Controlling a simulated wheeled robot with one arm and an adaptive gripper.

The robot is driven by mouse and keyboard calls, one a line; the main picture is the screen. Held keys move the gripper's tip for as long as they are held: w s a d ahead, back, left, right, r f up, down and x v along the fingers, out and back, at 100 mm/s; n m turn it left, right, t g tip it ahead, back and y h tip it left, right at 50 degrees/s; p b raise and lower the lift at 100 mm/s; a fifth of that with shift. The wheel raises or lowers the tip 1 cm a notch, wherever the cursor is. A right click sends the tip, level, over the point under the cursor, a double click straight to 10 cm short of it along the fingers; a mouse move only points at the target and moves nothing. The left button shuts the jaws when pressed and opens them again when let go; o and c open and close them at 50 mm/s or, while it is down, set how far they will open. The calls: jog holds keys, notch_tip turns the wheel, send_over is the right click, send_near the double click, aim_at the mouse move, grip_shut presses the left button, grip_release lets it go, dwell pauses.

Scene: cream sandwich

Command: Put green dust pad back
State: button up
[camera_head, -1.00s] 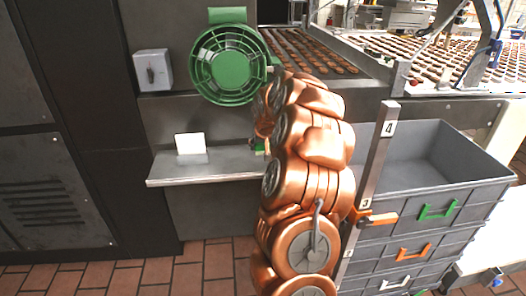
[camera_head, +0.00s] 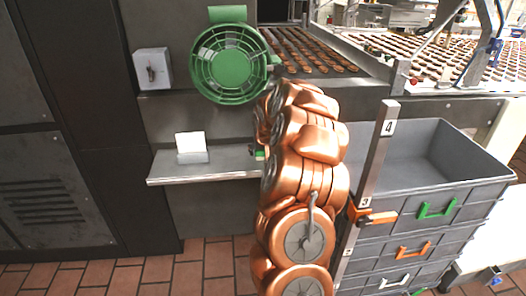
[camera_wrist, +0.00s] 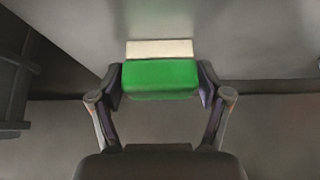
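The green dust pad (camera_wrist: 160,78) sits between the two fingertips of my gripper (camera_wrist: 160,84) in the wrist view. The fingers press on its left and right sides. A cream strip (camera_wrist: 160,48) shows along the pad's far side; I cannot tell if it belongs to the pad. In the head view, a small bit of the green pad (camera_head: 260,154) shows beside my arm, by the right part of the metal shelf (camera_head: 215,172). My gripper is mostly hidden there behind my own copper arm. I cannot tell if the pad touches the shelf.
A white card (camera_head: 190,142) stands in a holder on the shelf. A green round fan (camera_head: 229,64) and a grey switch box (camera_head: 152,69) are above. Grey stacked crates (camera_head: 430,180) and a numbered post (camera_head: 376,155) stand right of my arm.

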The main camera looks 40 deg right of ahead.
jog(key=shift+o, duration=0.9)
jog(key=shift+r, duration=0.1)
jog(key=v, duration=1.2)
jog(key=s+a+f+n+g+y, duration=0.15)
jog(key=s+a, duration=0.35)
jog(key=a, duration=0.8)
jog(key=s+a+n+g+y, duration=0.1)
jog(key=s+a+n+y, duration=0.2)
jog(key=a, duration=0.9)
jog(key=s+a+f+n+g, duration=0.1)
jog(key=s+a+g, duration=0.1)
jog(key=s+a, duration=0.3)
jog(key=s+a+n+g, duration=0.1)
jog(key=s+a, duration=0.4)
jog(key=s, duration=0.7)
jog(key=s+a+f+n+g, duration=0.1)
jog(key=s+a+g, duration=0.1)
jog(key=s+a, duration=0.3)
jog(key=s, duration=0.4)
jog(key=shift+s+f+g+b, duration=0.3)
jog(key=shift+s+g+b, duration=0.05)
jog(key=shift+h, duration=0.25)
